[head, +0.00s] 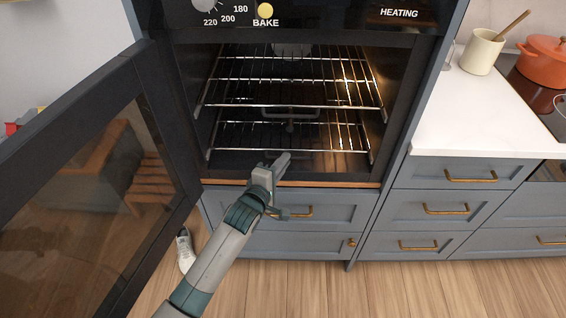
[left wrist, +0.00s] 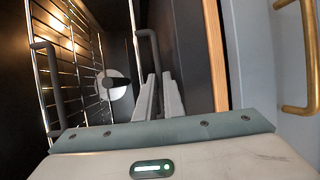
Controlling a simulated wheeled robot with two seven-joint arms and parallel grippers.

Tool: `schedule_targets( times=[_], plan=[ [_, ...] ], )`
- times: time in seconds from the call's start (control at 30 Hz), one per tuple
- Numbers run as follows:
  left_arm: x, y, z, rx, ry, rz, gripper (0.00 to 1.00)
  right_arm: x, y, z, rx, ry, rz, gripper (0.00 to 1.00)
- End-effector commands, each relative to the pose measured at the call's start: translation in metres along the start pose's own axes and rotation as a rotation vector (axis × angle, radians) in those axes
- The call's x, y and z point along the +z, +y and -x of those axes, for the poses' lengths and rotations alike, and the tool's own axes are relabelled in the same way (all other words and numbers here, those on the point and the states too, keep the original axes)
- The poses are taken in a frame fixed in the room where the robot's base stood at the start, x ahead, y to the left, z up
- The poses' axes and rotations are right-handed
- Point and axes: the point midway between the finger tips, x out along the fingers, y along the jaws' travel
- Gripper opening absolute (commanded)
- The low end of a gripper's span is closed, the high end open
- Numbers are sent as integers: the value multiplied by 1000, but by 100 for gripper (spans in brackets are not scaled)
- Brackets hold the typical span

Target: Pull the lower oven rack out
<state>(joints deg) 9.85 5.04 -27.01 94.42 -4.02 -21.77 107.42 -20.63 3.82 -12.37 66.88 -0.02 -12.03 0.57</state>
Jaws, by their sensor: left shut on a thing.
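The lower oven rack (head: 225,150) is a wire shelf low inside the open oven, its front rail behind the oven's front edge. My left gripper (head: 284,161) is at the middle of its front. In the left wrist view, the two fingers (left wrist: 159,98) are shut on the dark bar handle (left wrist: 149,45) of the lower rack. The fingers hide part of the handle. My right gripper is in neither view.
The upper rack (head: 240,106) sits above, with its own dark handle (left wrist: 52,85). The oven door (head: 75,130) stands open at the left. Below are blue drawers with brass handles (head: 298,212). A white counter (head: 460,120) is at the right.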

Motion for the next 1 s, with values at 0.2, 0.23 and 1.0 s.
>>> schedule_targets(
  times=[0.2, 0.23, 1.0],
  plan=[
    [0, -1, 0, -2, 0, 0, 0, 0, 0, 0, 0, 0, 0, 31],
    [0, -1, 0, -2, 0, 0, 0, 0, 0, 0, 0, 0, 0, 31],
    [3, -2, 7, -3, 0, 2, 0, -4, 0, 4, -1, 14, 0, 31]
  ],
)
